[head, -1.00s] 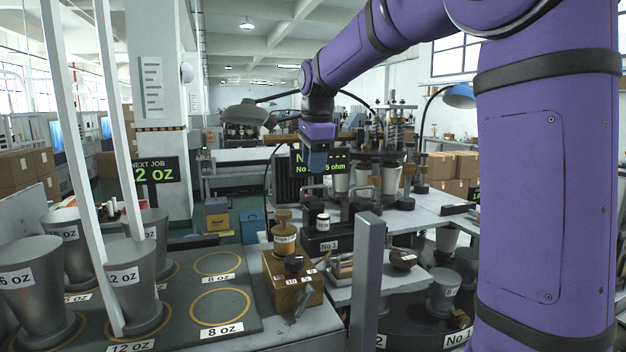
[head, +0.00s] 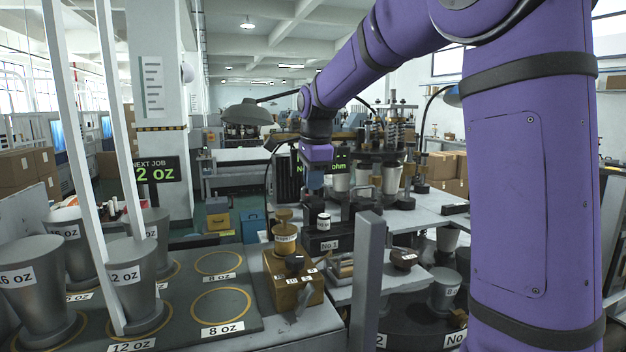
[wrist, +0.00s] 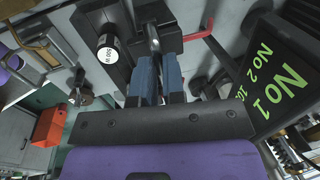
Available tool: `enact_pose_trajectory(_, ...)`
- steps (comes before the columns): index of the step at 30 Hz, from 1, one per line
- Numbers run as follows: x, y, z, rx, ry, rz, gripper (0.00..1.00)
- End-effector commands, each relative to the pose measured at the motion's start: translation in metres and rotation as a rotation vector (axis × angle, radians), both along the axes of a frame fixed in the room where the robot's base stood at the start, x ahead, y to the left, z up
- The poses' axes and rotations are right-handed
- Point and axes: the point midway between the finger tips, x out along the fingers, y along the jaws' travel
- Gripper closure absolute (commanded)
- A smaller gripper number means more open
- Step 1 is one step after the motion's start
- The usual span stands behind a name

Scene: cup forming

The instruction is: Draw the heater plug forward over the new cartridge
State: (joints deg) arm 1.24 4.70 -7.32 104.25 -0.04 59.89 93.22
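My gripper (head: 315,184) points down above the bench near the black block marked No 1 (head: 321,244). In the wrist view its two blue fingers (wrist: 159,66) stand a narrow gap apart, with nothing clearly held between them. A grey and black upright part (wrist: 152,38), possibly the heater plug, is just beyond the fingertips, nearer the left finger; contact is unclear. A cartridge with a white end marked 500 W (wrist: 107,47) lies left of the fingers. A small white-labelled cylinder (head: 323,222) on the black block in the head view may be this cartridge.
A sign board (wrist: 277,83) stands close on the right. In the head view a brass block (head: 292,283), a grey post (head: 366,270) and several grey cup formers (head: 134,285) stand in front.

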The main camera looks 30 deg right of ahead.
Motion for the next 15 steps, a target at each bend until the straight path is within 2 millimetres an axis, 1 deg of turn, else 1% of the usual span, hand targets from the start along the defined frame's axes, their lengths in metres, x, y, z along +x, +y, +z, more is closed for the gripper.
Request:
enact_pose_trajectory(4,-0.004,0.001,0.001,0.001,-0.002,-0.001,1.00)
enact_pose_trajectory(12,-0.037,0.008,0.001,0.001,-0.002,-0.002,1.00)
enact_pose_trajectory(15,-0.043,0.009,0.001,0.001,-0.002,-0.002,1.00)
